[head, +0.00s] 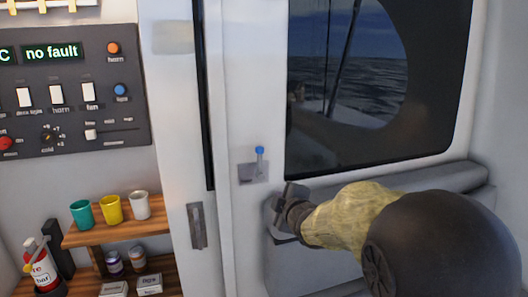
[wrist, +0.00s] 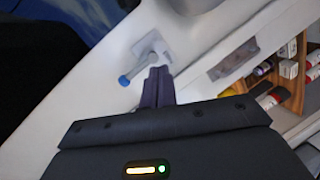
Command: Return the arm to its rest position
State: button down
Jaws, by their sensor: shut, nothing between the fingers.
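My arm reaches in from the right in the head view, with a tan sleeve-like link and a dark round joint. My gripper (head: 283,207) is in front of the white door (head: 240,60), just below and right of a small blue-tipped lever (head: 260,152) on a grey plate. In the wrist view the gripper's fingers (wrist: 158,76) are together and empty. Their tips are close to the lever (wrist: 140,66); I cannot tell whether they touch.
A control panel (head: 70,90) reading "no fault" is at upper left. A grey padded ledge (head: 440,178) runs under the window (head: 365,70) at right. A recessed handle (head: 197,226) is left of the lever.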

jog(key=s+d+f+m+g+h+p, duration=0.1)
jog(key=s+d+f+m+g, duration=0.3)
jog(key=s, duration=0.5)
jog(key=s+d+f+m+g+h+p, duration=0.1)
jog(key=s+d+f+m+g+p, duration=0.1)
jog(key=s+m, duration=0.5)
jog(key=s+d+f+m+g+h+p, duration=0.2)
jog(key=s+d+f+m+g, duration=0.3)
jog(key=s, duration=0.5)
notch_tip(320, 180, down, 3)
jog(key=shift+s+d+r+m+g, duration=0.15)
jog(key=shift+s+d+m+g, duration=0.15)
jog(key=shift+s+g, duration=0.1)
jog(key=shift+w, duration=0.1)
jog(key=shift+d, duration=0.2)
